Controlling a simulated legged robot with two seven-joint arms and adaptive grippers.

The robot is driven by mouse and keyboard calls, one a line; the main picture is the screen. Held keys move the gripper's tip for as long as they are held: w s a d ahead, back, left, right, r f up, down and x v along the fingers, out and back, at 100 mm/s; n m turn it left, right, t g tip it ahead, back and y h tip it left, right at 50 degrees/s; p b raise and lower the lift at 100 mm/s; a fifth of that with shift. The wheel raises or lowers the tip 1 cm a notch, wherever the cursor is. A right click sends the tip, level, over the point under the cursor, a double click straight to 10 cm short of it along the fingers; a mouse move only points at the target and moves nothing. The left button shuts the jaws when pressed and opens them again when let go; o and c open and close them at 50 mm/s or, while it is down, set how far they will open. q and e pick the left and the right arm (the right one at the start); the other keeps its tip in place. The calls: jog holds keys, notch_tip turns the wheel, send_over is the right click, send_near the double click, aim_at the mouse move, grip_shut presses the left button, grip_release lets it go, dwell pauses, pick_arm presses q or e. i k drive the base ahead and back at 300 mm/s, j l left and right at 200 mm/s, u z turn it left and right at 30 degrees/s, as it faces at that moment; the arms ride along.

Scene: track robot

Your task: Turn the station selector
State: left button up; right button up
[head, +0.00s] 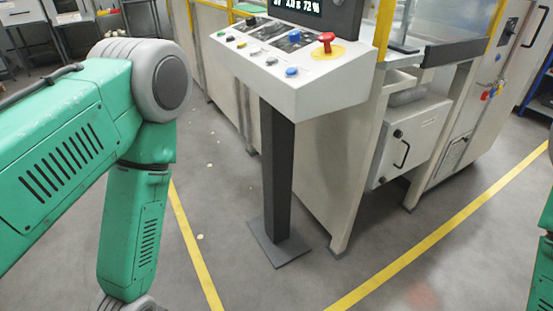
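A slanted white control panel (300,95) stands on a dark post near the top centre of the head view. On it are a red mushroom button (326,38) on a yellow base, a blue button (292,71), a small black knob (250,21) at its far left edge and several smaller controls. I cannot tell which control is the station selector; the details are too small. My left arm comes in from the left and bends down, apart from the panel. Only an edge of my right arm shows at the far right. Neither gripper is in view.
A dark display (298,7) stands behind the panel. The panel's post (277,170) ends in a flat floor plate (279,248). A beige machine (335,165) with a handled cabinet door (414,140) is behind it. Yellow floor lines (430,235) cross the open grey floor in front.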

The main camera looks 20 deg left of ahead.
aim_at(251, 21)
jog(key=j+z, duration=0.1)
jog(key=z, duration=0.35)
jog(key=i+j+z, duration=0.15)
jog(key=j+z, duration=0.25)
jog(key=j, duration=0.45)
jog(key=j+z, duration=0.45)
jog(key=j, duration=0.4)
